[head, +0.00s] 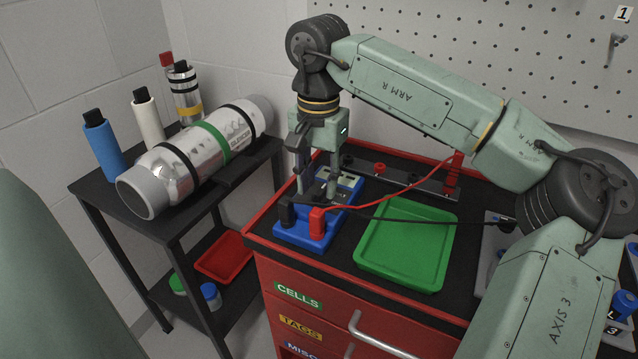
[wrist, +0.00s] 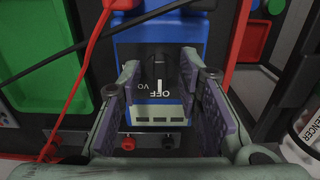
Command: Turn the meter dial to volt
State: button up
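The blue meter (head: 316,234) lies on the black top of the red cabinet; it also shows in the wrist view (wrist: 133,42). Its black dial (wrist: 158,68) has a white pointer line on the side towards the OFF label. A partly covered label reading "VO" sits to the left of OFF. A pale display strip lies below the labels. My gripper (head: 318,186) is over the meter, pointing down. In the wrist view my gripper (wrist: 160,66) is open, with one finger on each side of the dial. I cannot tell whether either finger touches it. In the head view the fingers hide the dial.
A red plug (head: 317,221) and a black plug (head: 286,212) stand on the meter's near end, with leads running right. A green tray (head: 405,282) lies beside it. A grey terminal strip (head: 410,178) lies behind. A shelf with a large cylinder (head: 200,152) stands left.

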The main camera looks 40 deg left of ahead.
jog(key=shift+f, duration=0.9)
jog(key=shift+c, duration=0.2)
grip_shut()
